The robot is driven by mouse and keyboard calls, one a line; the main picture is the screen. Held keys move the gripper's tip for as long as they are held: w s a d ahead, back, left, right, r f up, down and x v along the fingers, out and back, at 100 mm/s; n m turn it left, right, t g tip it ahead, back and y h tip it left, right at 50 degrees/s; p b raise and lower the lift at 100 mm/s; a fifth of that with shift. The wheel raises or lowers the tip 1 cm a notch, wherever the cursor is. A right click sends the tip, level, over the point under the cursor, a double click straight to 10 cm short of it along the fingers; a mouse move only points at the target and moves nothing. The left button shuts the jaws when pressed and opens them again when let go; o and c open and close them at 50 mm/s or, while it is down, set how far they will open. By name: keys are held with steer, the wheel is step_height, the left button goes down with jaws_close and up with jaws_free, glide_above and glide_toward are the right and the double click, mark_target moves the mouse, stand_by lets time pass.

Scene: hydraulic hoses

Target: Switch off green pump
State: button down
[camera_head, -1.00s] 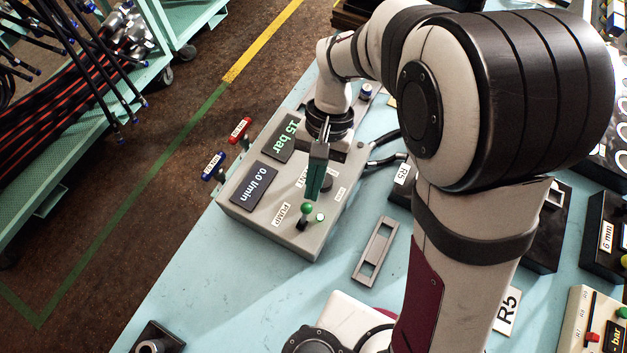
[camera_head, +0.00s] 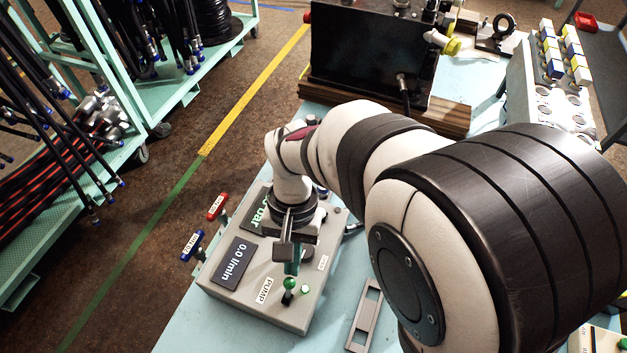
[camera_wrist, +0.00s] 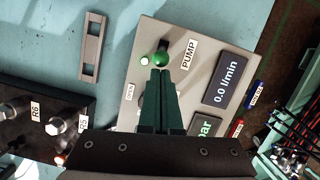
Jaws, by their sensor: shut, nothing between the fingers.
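The grey pump box (camera_head: 225,287) stands on the light blue table, with a green-knobbed lever (camera_head: 289,284) beside the PUMP label (camera_head: 265,290). A small pale green lamp (camera_head: 305,290) is next to the lever. My gripper (camera_head: 291,268) is shut and empty, pointing down over the box just behind the lever. In the wrist view the green knob (camera_wrist: 161,58) is right at the closed fingertips (camera_wrist: 160,72); I cannot tell whether they touch. The flow display (camera_head: 233,262) reads 0.0 l/min. The bar display (camera_head: 256,214) is partly hidden by my arm.
Red (camera_head: 217,207) and blue (camera_head: 192,245) handled valves stick out on the box's left side. A grey slotted plate (camera_head: 364,315) lies to the right. A large black unit (camera_head: 365,55) stands at the back. Hose racks (camera_head: 60,150) stand on the floor to the left.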

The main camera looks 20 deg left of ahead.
steer(key=s+t, duration=0.2)
steer(key=shift+s+r+t, duration=0.1)
steer(key=shift+r+t, duration=0.3)
steer(key=shift+s+r, duration=0.15)
steer(key=shift+s, duration=0.6)
steer(key=shift+r, duration=0.8)
step_height(320, 180, up, 12)
steer(key=a, duration=0.1)
steer(key=shift+f, duration=0.2)
